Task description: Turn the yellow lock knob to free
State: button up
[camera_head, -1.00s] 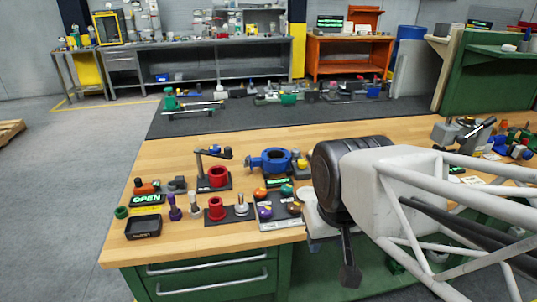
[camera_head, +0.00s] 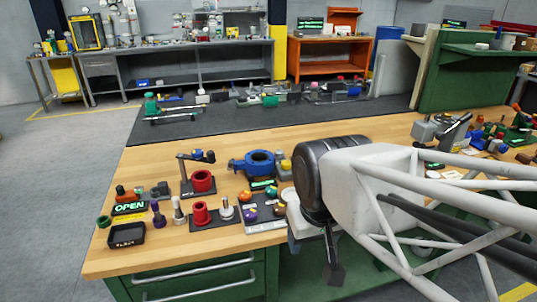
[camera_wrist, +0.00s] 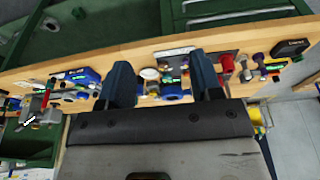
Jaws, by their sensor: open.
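In the head view a small yellow part (camera_head: 286,165) shows just right of the blue ring-shaped valve body (camera_head: 258,162). It is too small to tell whether it is the lock knob or how it is turned. A dark panel (camera_head: 268,223) with several coloured knobs, orange, green and purple among them, lies in front of the valve. My gripper (camera_wrist: 163,78) is open and empty in the wrist view, its two dark fingers apart over the bench. In the head view, one finger (camera_head: 333,262) points down at the bench's front edge, right of the panel. My wrist may hide things behind it.
Red cylinders (camera_head: 203,181), a dark tray (camera_head: 126,235) and a green-lit OPEN sign (camera_head: 129,208) stand left on the wooden bench (camera_head: 190,251). More parts crowd the right side. A grey mat lies behind, and green drawers (camera_head: 195,277) are below the front edge.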

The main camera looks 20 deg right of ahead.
jog(key=shift+o, duration=0.5)
jog(key=shift+w+r, duration=0.2)
jog(key=shift+w, duration=0.3)
jog(key=m+g, duration=0.3)
jog(key=m, duration=1.5)
send_over(286, 163)
notch_tip(286, 163, down, 11)
jog(key=shift+s+a+f, duration=0.1)
jog(key=shift+s, duration=0.05)
jog(key=shift+w+f, duration=0.2)
jog(key=shift+w, duration=0.15)
jog(key=shift+f, duration=0.1)
jog(key=shift+f, duration=3.8)
